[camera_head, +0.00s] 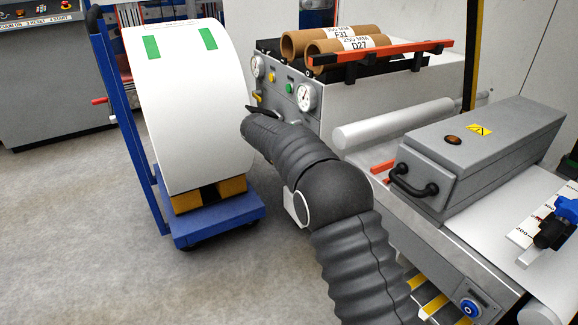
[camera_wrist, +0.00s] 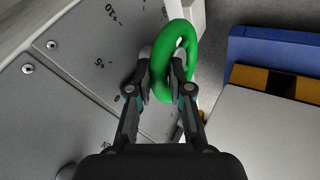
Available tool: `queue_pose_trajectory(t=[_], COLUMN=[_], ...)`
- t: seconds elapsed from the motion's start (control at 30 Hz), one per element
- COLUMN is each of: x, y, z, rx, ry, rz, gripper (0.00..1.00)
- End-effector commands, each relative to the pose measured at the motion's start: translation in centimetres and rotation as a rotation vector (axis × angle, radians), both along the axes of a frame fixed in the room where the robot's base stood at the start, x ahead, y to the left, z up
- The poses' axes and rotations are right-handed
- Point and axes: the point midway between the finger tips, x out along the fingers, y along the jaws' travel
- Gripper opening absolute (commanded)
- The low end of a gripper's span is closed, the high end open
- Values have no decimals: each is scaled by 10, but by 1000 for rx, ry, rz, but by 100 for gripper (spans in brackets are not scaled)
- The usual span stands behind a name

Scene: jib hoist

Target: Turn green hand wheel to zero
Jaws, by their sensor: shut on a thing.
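The green hand wheel (camera_wrist: 191,40) is a thick ring in the upper middle of the wrist view, seen at a steep angle. My gripper (camera_wrist: 163,70) is shut on its near side, with the fingers on either side of the rim. Next to it is a grey panel (camera_wrist: 75,35) with printed marks "+10", "+5" and "0" along its edge. The "0" lies close to the left finger. No pointer shows clearly, so I cannot tell the wheel's setting. In the head view my arm hides the wheel and most of the gripper.
A large white roll (camera_head: 190,100) stands on a blue cart (camera_head: 215,222) left of my arm. The grey machine with gauges (camera_head: 307,97), cardboard tubes (camera_head: 330,42) and a handled grey box (camera_head: 480,140) is at the right. Open floor (camera_head: 80,240) lies at the left.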

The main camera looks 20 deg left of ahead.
Motion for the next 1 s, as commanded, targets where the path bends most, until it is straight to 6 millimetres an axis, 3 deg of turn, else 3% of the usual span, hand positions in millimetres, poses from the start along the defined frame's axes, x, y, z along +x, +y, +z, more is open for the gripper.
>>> queue_pose_trajectory(t=[0.83,0.87,0.9,0.93,1.0], x=[3,3,3,3,3], y=[1,1,1,1,2], z=[0,0,0,0,1], rx=[-74,-74,-74,-74,-74], ry=[61,61,61,61,61], rz=[-2,-2,-2,-2,-1], gripper=[0,27,37,44,44])
